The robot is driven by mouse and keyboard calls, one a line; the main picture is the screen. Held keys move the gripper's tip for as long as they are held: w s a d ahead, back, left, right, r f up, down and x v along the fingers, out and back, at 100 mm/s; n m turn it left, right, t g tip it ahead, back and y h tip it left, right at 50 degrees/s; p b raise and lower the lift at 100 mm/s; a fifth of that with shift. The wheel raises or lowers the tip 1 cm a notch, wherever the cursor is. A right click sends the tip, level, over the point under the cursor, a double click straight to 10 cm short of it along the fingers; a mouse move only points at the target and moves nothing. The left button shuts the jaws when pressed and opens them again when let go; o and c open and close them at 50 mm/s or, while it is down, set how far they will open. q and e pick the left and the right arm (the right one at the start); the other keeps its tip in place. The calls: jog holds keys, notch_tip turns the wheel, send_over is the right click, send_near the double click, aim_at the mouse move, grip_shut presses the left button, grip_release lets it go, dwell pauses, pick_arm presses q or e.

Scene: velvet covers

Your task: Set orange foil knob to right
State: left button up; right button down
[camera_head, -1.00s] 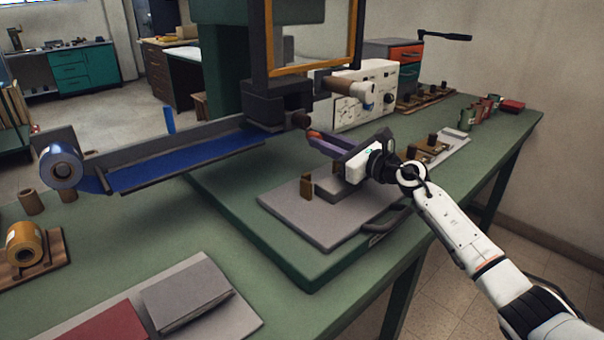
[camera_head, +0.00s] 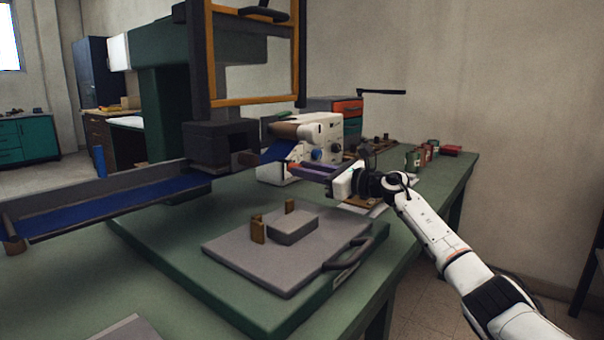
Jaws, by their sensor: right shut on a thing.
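The white control box (camera_head: 268,175) stands at the back of the press, with a tan roll (camera_head: 287,130) and two blue knobs (camera_head: 317,154) on its face. My right gripper (camera_head: 334,178) is in front of the box's right lower part, pointing left. It is shut on a long purple piece (camera_head: 308,169) with a reddish tint, which reaches left in front of the box. The exact grip is too small to see. My left gripper is not in view.
A grey plate (camera_head: 240,262) with a handle, a grey block (camera_head: 292,228) and two brown posts lies in front. A blue-lined tray (camera_head: 120,205) juts out left. Several tins (camera_head: 412,160) stand at the right. The yellow-framed guard (camera_head: 251,98) rises above the press.

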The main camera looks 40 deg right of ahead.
jog(key=c, duration=1.5)
grip_release()
jog(key=shift+d, duration=0.3)
jog(key=shift+c, duration=0.2)
jog(key=v, duration=0.9)
jog(key=shift+a+b, duration=0.1)
jog(key=shift+b, duration=0.25)
jog(key=shift+s+d+r, duration=0.1)
jog(key=shift+s+d, duration=0.1)
jog(key=shift+s, duration=0.45)
